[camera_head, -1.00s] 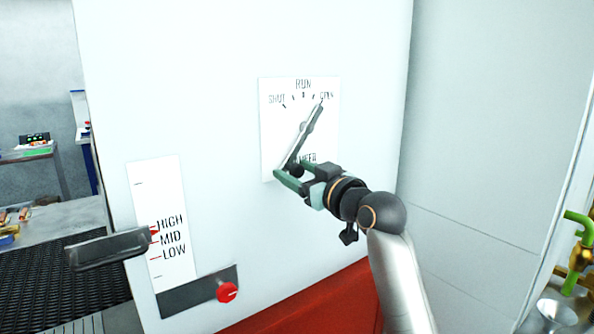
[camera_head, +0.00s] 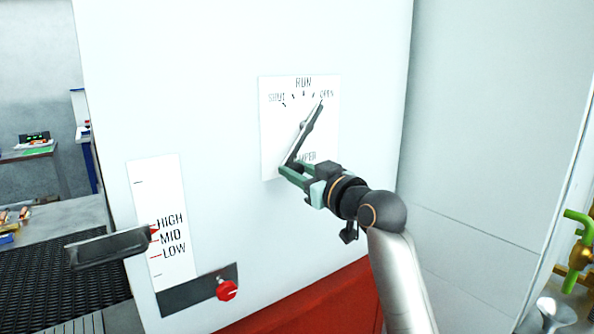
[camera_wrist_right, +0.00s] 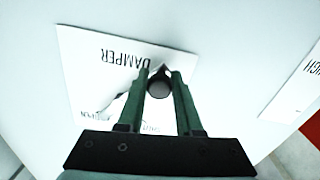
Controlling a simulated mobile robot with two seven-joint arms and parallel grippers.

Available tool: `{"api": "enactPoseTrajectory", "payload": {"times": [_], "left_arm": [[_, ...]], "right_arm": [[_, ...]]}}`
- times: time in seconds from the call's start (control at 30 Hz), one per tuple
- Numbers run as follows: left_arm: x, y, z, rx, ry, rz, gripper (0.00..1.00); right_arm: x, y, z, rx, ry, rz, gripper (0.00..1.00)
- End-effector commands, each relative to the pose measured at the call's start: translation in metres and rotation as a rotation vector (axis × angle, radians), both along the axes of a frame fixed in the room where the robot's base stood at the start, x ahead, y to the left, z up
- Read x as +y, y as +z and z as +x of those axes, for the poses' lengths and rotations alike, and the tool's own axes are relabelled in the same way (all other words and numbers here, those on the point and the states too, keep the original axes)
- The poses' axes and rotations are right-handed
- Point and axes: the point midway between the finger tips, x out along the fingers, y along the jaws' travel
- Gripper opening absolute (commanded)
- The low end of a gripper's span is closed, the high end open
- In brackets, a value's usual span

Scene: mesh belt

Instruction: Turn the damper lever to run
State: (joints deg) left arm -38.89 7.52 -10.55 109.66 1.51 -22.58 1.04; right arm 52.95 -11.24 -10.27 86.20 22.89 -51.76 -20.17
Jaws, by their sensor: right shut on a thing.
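The damper lever (camera_head: 308,125) is a dark grey bar on a white dial plate (camera_head: 271,125) marked SHUT, RUN and OPEN. Its upper tip points at the OPEN mark at the upper right, and its lower end slants down to the left. My right gripper (camera_head: 287,166) is shut on the lever's lower end, partly hiding it and the DAMPER label. The right wrist view shows the round dark knob (camera_wrist_right: 159,85) of the lever between the two green fingers (camera_wrist_right: 160,78). My left gripper is not in view.
A HIGH/MID/LOW scale (camera_head: 158,190) with a grey handle (camera_head: 108,248) is at the lower left. A red knob (camera_head: 227,290) sits below it. The white panel around the dial is clear. Green and brass pipes (camera_head: 578,255) stand at the far right.

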Motion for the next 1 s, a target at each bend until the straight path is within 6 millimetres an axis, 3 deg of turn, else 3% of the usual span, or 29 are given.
{"api": "enactPoseTrajectory", "payload": {"times": [1.0], "left_arm": [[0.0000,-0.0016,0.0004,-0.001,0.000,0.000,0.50]], "right_arm": [[-0.0026,-0.0035,0.0018,-0.014,-0.002,-0.025,0.00]]}}
